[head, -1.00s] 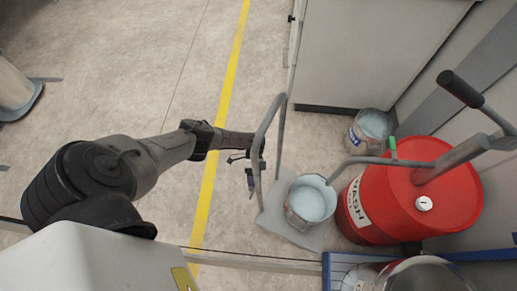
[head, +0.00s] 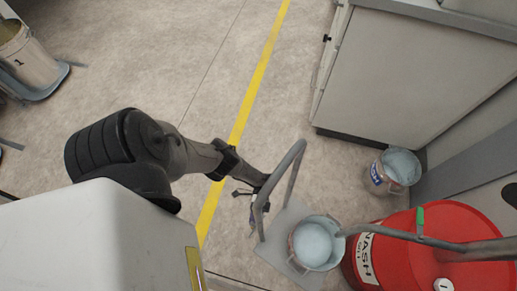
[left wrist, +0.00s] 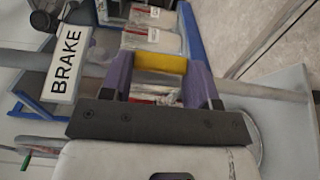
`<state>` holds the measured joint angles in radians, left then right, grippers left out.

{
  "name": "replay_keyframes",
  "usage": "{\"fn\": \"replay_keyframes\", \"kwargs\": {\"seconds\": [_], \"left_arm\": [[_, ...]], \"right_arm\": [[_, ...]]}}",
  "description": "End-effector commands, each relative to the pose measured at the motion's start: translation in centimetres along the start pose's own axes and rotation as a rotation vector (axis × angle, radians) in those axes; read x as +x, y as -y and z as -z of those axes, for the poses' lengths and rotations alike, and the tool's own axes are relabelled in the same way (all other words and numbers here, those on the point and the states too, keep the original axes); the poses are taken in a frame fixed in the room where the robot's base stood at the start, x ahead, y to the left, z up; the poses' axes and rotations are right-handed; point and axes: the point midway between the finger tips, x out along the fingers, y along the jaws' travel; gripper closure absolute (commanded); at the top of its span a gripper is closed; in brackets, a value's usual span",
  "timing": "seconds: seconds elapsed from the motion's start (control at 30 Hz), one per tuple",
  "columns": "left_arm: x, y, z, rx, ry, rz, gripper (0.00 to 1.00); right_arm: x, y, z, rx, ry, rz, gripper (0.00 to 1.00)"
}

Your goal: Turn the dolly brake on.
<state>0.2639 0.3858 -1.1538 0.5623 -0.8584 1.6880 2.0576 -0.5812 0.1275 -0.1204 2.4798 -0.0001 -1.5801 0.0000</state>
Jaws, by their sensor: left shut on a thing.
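The dolly is a grey platform (head: 272,250) with a bent grey tube handle (head: 292,160) at its left side. My left gripper (head: 263,188) is at this handle, and in the left wrist view its two purple fingers (left wrist: 160,78) are shut on a yellow section (left wrist: 160,63), which looks like part of the handle. A white sign reading BRAKE (left wrist: 67,62) stands left of the fingers, with a black knob (left wrist: 40,21) close to its upper left. I cannot tell the brake's state. My right gripper is in neither view.
A bucket of pale liquid (head: 314,243) stands on the dolly. A red drum (head: 455,225) with a pipe and green fitting is to its right. Another bucket (head: 398,167) stands by the grey cabinet (head: 412,75). Floor left of the dolly, around the yellow line (head: 262,75), is clear.

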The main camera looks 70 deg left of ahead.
Motion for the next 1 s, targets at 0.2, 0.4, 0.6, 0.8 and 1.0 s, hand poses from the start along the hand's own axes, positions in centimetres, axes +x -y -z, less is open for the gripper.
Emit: {"fn": "replay_keyframes", "kwargs": {"seconds": [0.2,0.4,0.6,0.8,1.0], "left_arm": [[0.4,0.02,-0.24,-0.009,-0.003,-0.017,0.88],[0.45,0.0,-0.24,-0.009,-0.003,-0.019,0.88],[0.47,0.0,-0.24,-0.008,-0.003,-0.019,0.36],[0.41,0.0,-0.2,-0.007,-0.004,-0.018,0.19],[0.34,0.02,-0.18,-0.006,-0.004,-0.016,0.19]], "right_arm": [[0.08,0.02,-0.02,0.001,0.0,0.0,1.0],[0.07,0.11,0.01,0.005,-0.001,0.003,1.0],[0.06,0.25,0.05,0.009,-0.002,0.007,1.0],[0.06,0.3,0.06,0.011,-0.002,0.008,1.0],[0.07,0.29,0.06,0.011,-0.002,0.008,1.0]]}}
